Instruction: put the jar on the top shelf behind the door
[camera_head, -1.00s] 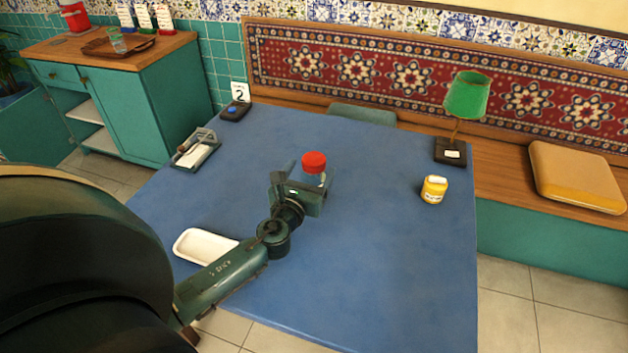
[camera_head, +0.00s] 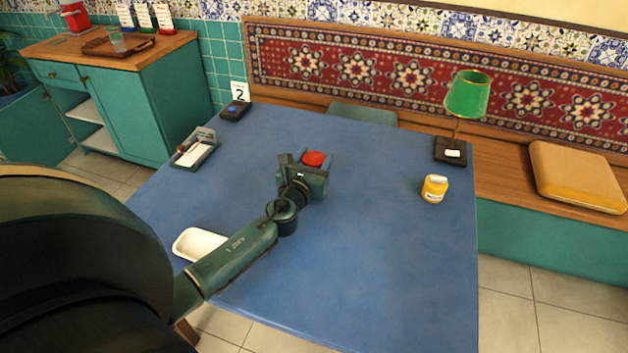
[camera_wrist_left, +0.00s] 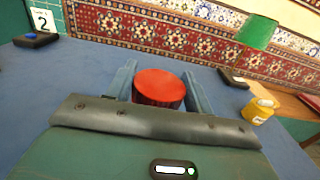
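The jar with a red lid (camera_head: 313,158) stands on the blue table (camera_head: 370,260). My left gripper (camera_head: 304,166) is low over the table, with its fingers on either side of the jar. In the left wrist view the red lid (camera_wrist_left: 160,88) sits between the two spread fingers, which look open; the jar's body is mostly hidden by the gripper. The teal cabinet (camera_head: 165,105) stands at the back left. Its front shows open shelves (camera_head: 88,110) under a drawer, with a teal panel left of them that may be its open door. My right gripper is out of view.
A yellow jar (camera_head: 434,189) and a green lamp (camera_head: 467,96) stand on the table's right side. A white dish (camera_head: 199,243) lies near my left forearm. A tray with paper (camera_head: 195,150) and a dark box (camera_head: 235,110) are at the table's left edge.

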